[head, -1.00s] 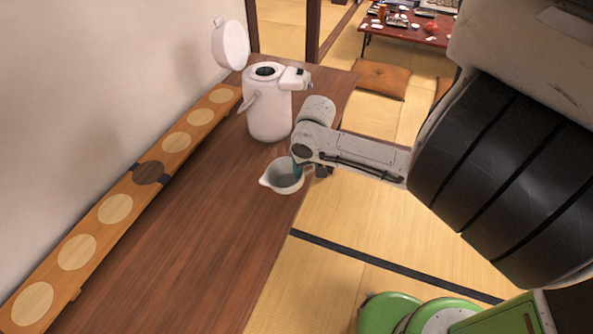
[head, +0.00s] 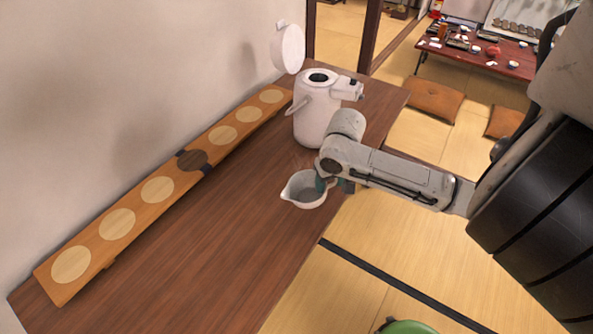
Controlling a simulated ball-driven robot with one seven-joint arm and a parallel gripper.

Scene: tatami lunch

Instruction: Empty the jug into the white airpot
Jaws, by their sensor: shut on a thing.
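The white airpot (head: 316,122) stands upright toward the far end of the wooden counter. Its lid (head: 288,49) is swung up and its round top opening (head: 319,77) shows. The jug (head: 304,191) is pale, with a spout pointing left, and is in front of the airpot, apart from it. My gripper (head: 330,184) is shut on the jug at its right side, partly hidden by my wrist. The jug looks about upright. I cannot tell whether it touches the counter, and its contents are not clear.
A long wooden board (head: 137,207) with pale round discs lies along the wall at left. The counter (head: 215,255) is bare in front of the jug. Brown cushions (head: 434,99) and a low red table (head: 478,50) with dishes are on the tatami beyond.

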